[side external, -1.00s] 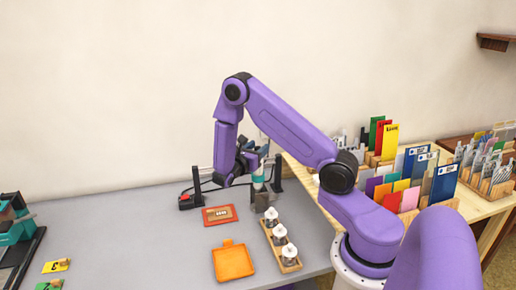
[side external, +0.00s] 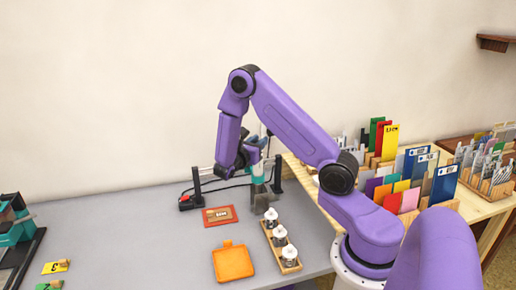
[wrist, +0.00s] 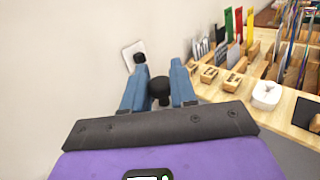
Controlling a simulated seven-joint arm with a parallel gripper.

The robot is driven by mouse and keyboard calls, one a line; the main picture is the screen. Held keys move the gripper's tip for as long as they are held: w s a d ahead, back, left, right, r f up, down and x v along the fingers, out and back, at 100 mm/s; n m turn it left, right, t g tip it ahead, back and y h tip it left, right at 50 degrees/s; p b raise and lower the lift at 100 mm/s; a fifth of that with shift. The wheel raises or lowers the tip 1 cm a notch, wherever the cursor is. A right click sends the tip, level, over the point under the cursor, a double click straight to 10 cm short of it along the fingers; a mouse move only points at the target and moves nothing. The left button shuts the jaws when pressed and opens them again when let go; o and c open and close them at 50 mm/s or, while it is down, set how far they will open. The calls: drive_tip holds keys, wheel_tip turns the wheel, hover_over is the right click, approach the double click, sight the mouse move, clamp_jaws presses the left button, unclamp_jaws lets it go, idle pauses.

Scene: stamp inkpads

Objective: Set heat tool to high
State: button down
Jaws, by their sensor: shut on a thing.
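The heat tool (side external: 259,173), with a teal body, stands nearly upright by the dark stand (side external: 277,172) at the back of the grey table in the side view. My gripper (side external: 254,155) is shut on its upper part. In the wrist view, my gripper (wrist: 157,75) has its two blue fingers on either side of a black rounded end of the heat tool (wrist: 158,90). My gripper and wrist cover part of the tool. Its heat switch and setting cannot be made out.
A red stamp pad (side external: 219,215), an orange tray (side external: 233,262) and a wooden rack (side external: 290,262) of white-topped jars lie in front. A black cord with a red switch box (side external: 186,202) lies at left. Card holders (side external: 400,185) crowd the right table. A wall outlet (wrist: 133,56) is close.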

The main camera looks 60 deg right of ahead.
drive_tip(key=shift+r, duration=0.6)
drive_tip(key=c, duration=1)
unclamp_jaws()
drive_tip(key=shift+a, duration=0.35)
drive_tip(key=a, duration=1.6)
drive_tip(key=shift+a, duration=0.35)
drive_tip(key=shift+s, duration=0.1)
